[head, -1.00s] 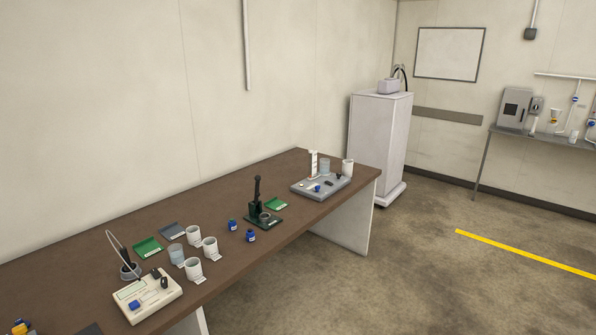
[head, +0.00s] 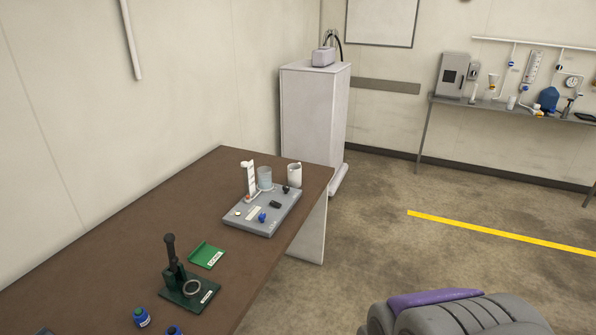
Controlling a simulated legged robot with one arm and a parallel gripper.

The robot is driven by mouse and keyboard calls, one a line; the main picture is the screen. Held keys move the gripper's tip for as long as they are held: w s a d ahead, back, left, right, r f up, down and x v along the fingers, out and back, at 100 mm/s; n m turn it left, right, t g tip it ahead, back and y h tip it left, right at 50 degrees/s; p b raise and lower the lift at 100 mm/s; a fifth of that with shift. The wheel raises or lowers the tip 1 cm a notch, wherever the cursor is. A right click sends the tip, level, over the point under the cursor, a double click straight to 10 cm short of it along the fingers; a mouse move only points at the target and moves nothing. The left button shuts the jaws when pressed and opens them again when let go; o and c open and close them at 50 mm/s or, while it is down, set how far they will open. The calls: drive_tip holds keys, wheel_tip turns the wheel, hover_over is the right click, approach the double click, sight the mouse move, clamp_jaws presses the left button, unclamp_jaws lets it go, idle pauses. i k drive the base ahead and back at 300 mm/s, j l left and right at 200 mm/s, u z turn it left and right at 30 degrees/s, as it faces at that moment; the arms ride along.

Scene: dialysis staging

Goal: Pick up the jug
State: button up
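A small blue vessel (head: 549,98) with a narrowed top stands on the far wall bench at the right; it looks like a jug, but it is too small to be sure. A white cup-like vessel (head: 294,175) stands behind the grey tray on the near table, beside a grey translucent cup (head: 265,178); I cannot tell whether either is a jug. My gripper's fingers do not show. A grey, ridged shape with a purple band at the bottom right may be part of my arm.
The brown table (head: 130,240) runs along the left, with a grey tray (head: 282,213), a green stand (head: 190,290) and a green card holder (head: 207,256). A white cabinet (head: 312,115) stands behind it. The floor (head: 400,250) between table and wall bench (head: 500,106) is clear.

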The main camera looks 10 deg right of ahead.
sight(295, 174)
drive_tip(key=i+l+u, duration=0.2)
drive_tip(key=i, duration=0.4)
drive_tip(key=i+l+u, duration=0.15)
drive_tip(key=i+l, duration=0.15)
drive_tip(key=i, duration=0.35)
drive_tip(key=i+l+u, duration=0.2)
drive_tip(key=i+l, duration=0.15)
drive_tip(key=i, duration=0.2)
drive_tip(key=i+l+u, duration=0.2)
drive_tip(key=i+l, duration=0.25)
drive_tip(key=i, duration=0.15)
